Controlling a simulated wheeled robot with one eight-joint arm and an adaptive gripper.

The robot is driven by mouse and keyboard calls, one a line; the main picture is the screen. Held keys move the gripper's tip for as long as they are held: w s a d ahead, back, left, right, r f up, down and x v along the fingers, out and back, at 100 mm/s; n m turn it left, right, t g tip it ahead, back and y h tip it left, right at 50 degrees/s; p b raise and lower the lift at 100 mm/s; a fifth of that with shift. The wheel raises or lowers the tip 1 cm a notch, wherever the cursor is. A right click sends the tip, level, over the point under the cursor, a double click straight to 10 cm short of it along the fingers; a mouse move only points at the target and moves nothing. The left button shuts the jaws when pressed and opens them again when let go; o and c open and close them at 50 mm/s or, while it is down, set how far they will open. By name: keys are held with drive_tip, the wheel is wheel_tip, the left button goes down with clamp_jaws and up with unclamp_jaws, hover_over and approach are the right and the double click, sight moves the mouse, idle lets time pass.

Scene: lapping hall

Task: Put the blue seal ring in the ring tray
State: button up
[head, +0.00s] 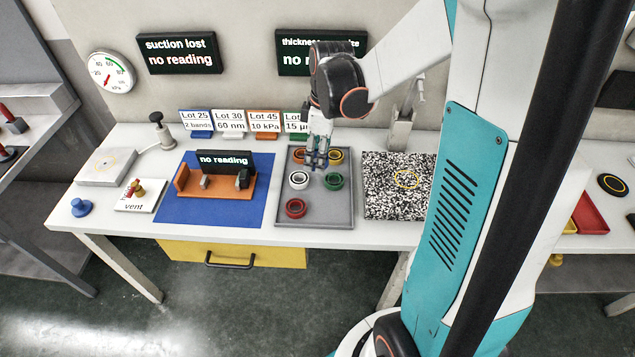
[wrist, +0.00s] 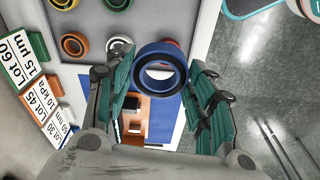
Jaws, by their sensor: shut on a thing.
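The blue seal ring (wrist: 140,72) is held between the fingers of my gripper (wrist: 160,85) in the wrist view. In the head view my gripper (head: 318,158) is above the far part of the grey ring tray (head: 328,212), and the blue ring is hard to make out there. The tray also shows in the wrist view (wrist: 170,18), beyond the held ring. Orange (head: 299,151), yellow (head: 337,153), white (head: 299,187), green (head: 334,187) and red (head: 296,214) rings lie in the tray. The held ring partly covers the red one in the wrist view.
Left of the tray, an orange fixture (head: 220,195) with a "no reading" display stands on a blue mat (head: 245,215). A speckled plate (head: 385,190) with a yellow circle lies to the right. Lot cards (head: 229,122) stand behind. The tray's near right area is clear.

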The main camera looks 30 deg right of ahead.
sight(324, 206)
drive_tip(key=shift+s+d+r+n, duration=0.35)
drive_tip(key=shift+d+r+n, duration=0.1)
drive_tip(key=shift+d, duration=0.1)
drive_tip(key=shift+s+d+r+n, duration=0.3)
drive_tip(key=shift+d+r+n, duration=0.15)
drive_tip(key=shift+d, duration=0.05)
wheel_tip(324, 206, down, 20)
drive_tip(key=b, duration=0.7)
drive_tip(key=shift+r, duration=0.15)
drive_tip(key=o, duration=1.1)
drive_tip(key=shift+c, duration=0.2)
wheel_tip(324, 206, up, 12)
drive_tip(key=d+p, duration=0.1)
drive_tip(key=p, duration=0.3)
drive_tip(key=shift+s+d, duration=0.15)
drive_tip(key=shift+s, duration=0.2)
